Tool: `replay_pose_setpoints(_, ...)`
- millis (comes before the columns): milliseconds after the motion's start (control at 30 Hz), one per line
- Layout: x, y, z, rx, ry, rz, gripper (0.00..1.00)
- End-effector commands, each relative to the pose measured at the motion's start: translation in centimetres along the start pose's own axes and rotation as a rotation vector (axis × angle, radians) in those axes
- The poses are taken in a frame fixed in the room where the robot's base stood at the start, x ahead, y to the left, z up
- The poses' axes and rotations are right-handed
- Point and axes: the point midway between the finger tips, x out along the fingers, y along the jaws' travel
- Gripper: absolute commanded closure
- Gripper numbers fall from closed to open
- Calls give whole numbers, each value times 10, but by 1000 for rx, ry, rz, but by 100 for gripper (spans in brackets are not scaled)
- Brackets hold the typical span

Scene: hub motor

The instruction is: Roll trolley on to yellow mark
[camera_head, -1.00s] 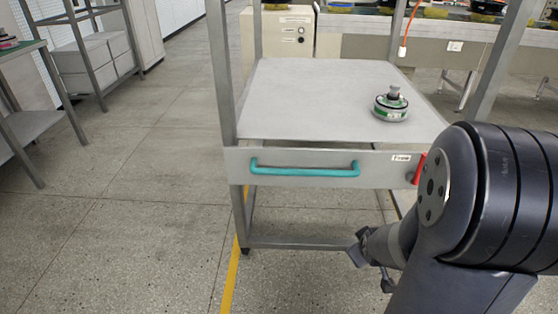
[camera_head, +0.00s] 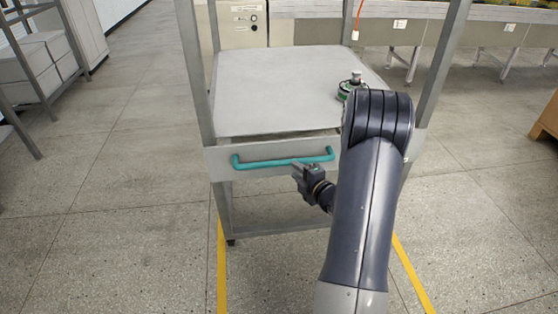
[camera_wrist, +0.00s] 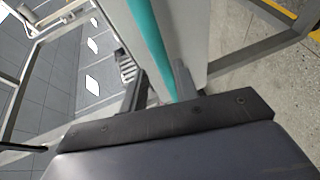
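The trolley is a grey metal frame with a flat top shelf (camera_head: 270,85) and a teal handle (camera_head: 255,163) across its front panel. The yellow mark shows as floor lines, one left (camera_head: 221,275) and one right (camera_head: 412,275) of the trolley's near legs. The near left wheel stands just inside the left line. My gripper (camera_head: 300,172) is at the right part of the handle. In the wrist view the teal handle (camera_wrist: 152,45) runs between my two fingers, which are apart, with a gap visible beside the bar. My arm hides the trolley's right front.
A green and silver round part (camera_head: 352,84) stands on the trolley's shelf, partly behind my arm. A conveyor bench (camera_head: 440,36) is behind, a rack with boxes (camera_head: 45,60) at the left, and a wooden object (camera_head: 547,118) at the right edge. Floor at left is clear.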

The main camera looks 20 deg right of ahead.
Motion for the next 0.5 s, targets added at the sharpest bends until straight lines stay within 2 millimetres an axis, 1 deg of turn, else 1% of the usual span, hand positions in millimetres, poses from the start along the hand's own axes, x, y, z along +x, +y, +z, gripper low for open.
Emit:
replay_pose_setpoints(33, 10, -1, -2, -1, 4, 1, 71)
replay_pose_setpoints(100, 24, -2, -1, -2, 3, 1, 71)
replay_pose_setpoints(300, 61, -1, -1, -1, 2, 0, 71)
replay_pose_setpoints(400, 75, -1, -1, 1, 0, 0, 71)
replay_pose_setpoints(500, 83, 0, 0, 1, -1, 0, 71)
